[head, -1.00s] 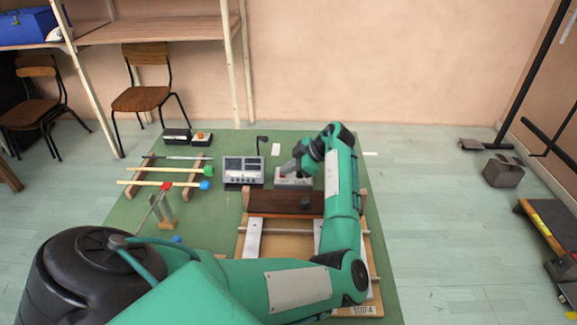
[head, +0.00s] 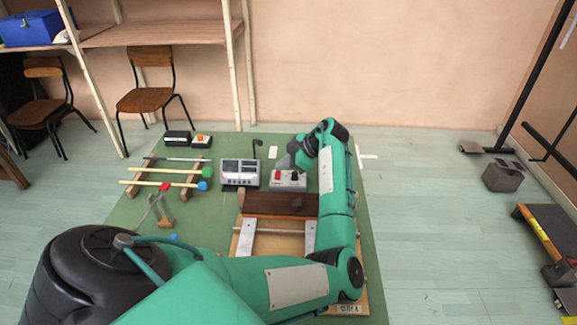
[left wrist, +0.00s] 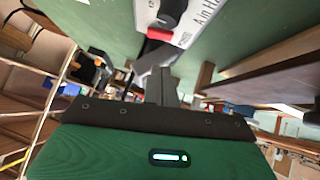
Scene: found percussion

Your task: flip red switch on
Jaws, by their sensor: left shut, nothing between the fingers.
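The red switch (head: 278,175) sits on the left part of a small light-grey box (head: 289,185) on the green mat, with a black knob (head: 294,175) to its right. My left gripper (head: 285,163) is shut and empty, just behind and above the switch. In the left wrist view the shut fingers (left wrist: 160,84) point toward the red switch (left wrist: 159,35), with a gap seen between them. The black knob (left wrist: 172,12) and white label plate also show there. I cannot tell which way the switch is set. My right gripper is not in view.
A grey device with a display (head: 240,172) stands left of the switch box. Mallets with blue and green heads (head: 203,185) lie on a rack further left. A dark wooden bar (head: 265,205) on a frame lies in front.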

